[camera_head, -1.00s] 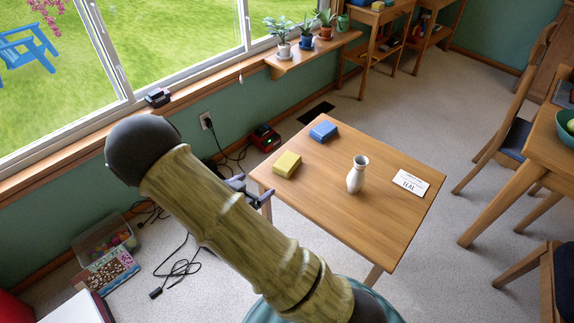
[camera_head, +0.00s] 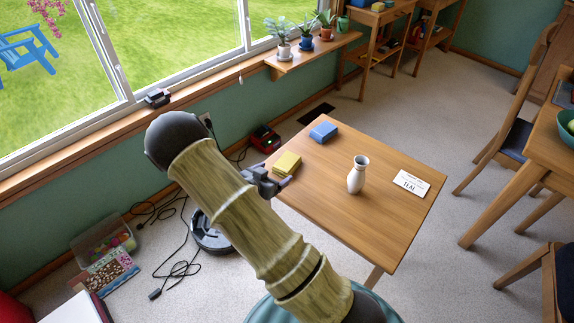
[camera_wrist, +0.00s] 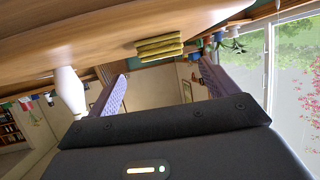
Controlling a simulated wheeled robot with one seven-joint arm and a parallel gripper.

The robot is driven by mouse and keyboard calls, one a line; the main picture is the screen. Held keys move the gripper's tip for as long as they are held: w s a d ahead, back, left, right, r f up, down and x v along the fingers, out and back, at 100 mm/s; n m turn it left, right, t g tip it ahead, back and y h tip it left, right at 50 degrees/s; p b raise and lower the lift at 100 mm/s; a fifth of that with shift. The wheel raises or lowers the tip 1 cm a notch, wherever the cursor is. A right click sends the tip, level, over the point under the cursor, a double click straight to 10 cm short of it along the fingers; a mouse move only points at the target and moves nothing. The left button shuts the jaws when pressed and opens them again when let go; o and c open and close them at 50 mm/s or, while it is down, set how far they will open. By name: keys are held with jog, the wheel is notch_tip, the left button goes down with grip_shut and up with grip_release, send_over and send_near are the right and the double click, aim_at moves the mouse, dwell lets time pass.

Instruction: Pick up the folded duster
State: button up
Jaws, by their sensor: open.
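A yellow folded cloth, the duster (camera_head: 287,163), lies near the left corner of the wooden table (camera_head: 350,215). A blue folded piece (camera_head: 323,131) of similar shape lies farther back. My gripper (camera_head: 270,180) is at the table's left edge, just in front of the yellow duster and low near the tabletop. In the wrist view, which is turned over, the duster (camera_wrist: 160,47) shows its stacked layers ahead of my open gripper (camera_wrist: 162,72). The space between the fingers looks empty.
A white vase (camera_head: 357,175) stands mid-table, right of the duster, and a printed card (camera_head: 411,182) lies farther right. A window sill (camera_head: 200,95) runs along the left wall. A round dark device (camera_head: 210,235) and cables lie on the floor.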

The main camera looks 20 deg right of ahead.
aim_at(283, 166)
jog(key=shift+x, duration=0.85)
jog(key=shift+w, duration=0.1)
jog(key=x, duration=0.5)
jog(key=shift+w+f, duration=0.1)
jog(key=c, duration=1.1)
jog(key=shift+o, duration=0.2)
